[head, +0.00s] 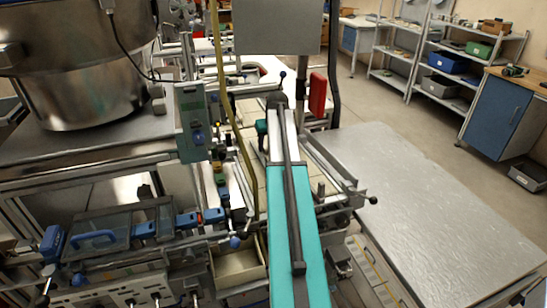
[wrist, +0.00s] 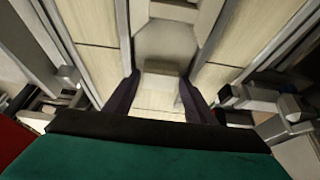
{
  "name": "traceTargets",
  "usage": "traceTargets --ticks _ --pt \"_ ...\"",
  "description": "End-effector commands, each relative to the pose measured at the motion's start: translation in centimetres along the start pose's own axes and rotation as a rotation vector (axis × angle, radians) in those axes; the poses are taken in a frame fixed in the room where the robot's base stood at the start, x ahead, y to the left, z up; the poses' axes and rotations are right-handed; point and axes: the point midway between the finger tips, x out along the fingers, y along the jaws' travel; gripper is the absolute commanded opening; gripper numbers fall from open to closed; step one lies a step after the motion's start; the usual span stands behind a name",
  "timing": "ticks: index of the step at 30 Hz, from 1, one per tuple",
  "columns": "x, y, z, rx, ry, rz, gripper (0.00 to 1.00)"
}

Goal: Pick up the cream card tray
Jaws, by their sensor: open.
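My gripper (wrist: 158,98) is open, with two dark fingers spread apart in the wrist view. A pale grey-cream piece (wrist: 165,48) with angled corners lies ahead of and between the fingers; I cannot tell for sure whether it is the cream card tray. No contact between the fingers and this piece shows. In the head view my teal arm reaches forward over the machine, and its far end hides what is under it. A cream open box (head: 236,268) sits low, left of my arm.
Metal rails and clamps (wrist: 285,108) flank the gripper, with pale panels (wrist: 95,65) between them. A bare metal table (head: 420,190) stands right of my arm. A steel bowl (head: 78,85) and a hanging yellow hose (head: 222,70) are on the left.

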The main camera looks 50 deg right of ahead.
Motion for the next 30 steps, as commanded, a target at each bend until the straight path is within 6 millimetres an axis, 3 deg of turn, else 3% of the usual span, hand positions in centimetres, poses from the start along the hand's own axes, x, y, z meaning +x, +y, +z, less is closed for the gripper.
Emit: traceTargets --ticks 12,14,19,30 --pt "-0.02 0.07 0.03 0.001 0.0 0.0 0.5" --pt "-0.02 0.07 0.04 0.001 0.0 0.0 0.43" --pt "-0.02 0.09 0.04 0.001 0.0 0.0 0.15" --pt "-0.24 0.13 -0.07 0.002 0.0 0.0 0.13"
